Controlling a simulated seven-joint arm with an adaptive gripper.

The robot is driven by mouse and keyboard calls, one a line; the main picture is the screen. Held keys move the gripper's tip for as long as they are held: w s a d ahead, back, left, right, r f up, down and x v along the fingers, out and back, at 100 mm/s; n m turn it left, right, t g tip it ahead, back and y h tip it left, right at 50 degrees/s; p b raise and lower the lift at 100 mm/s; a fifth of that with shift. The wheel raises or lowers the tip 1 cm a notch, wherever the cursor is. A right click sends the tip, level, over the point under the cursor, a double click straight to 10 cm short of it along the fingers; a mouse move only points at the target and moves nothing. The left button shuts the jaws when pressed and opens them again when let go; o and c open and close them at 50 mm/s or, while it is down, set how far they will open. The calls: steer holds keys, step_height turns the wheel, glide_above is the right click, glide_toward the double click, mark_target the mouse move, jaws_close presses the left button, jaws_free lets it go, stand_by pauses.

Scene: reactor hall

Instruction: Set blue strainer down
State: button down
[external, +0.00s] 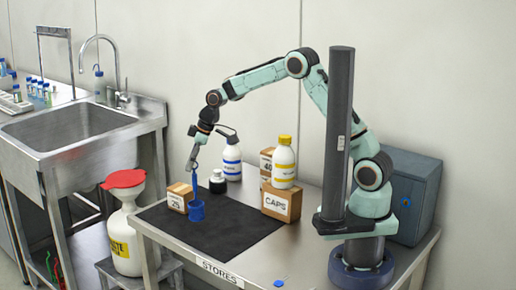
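The blue strainer (196,211) is upright over the left part of the black mat (236,237), with its cup at the bottom and its long handle rising to my gripper. My gripper (191,165) points down and is shut on the upper handle of the strainer. The fingers are small in this view. I cannot tell whether the cup touches the mat or hangs just above it.
A small cardboard box (179,197) is close to the left of the strainer. A black-capped jar (217,182), a white wash bottle (232,160), and a CAPS box (281,203) bearing a yellow-capped bottle (284,165) stand behind and right. The mat's front right is clear.

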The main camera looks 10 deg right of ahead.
mark_target(195, 190)
steer(key=shift+w+a+f, duration=0.1)
steer(key=shift+a+f, duration=0.05)
steer(key=shift+f, duration=0.8)
steer(key=shift+w+a+f, duration=0.1)
steer(key=shift+a+f, duration=0.05)
steer(key=shift+f, duration=0.95)
steer(key=c, duration=1.2)
jaws_free()
steer(key=shift+c, duration=0.2)
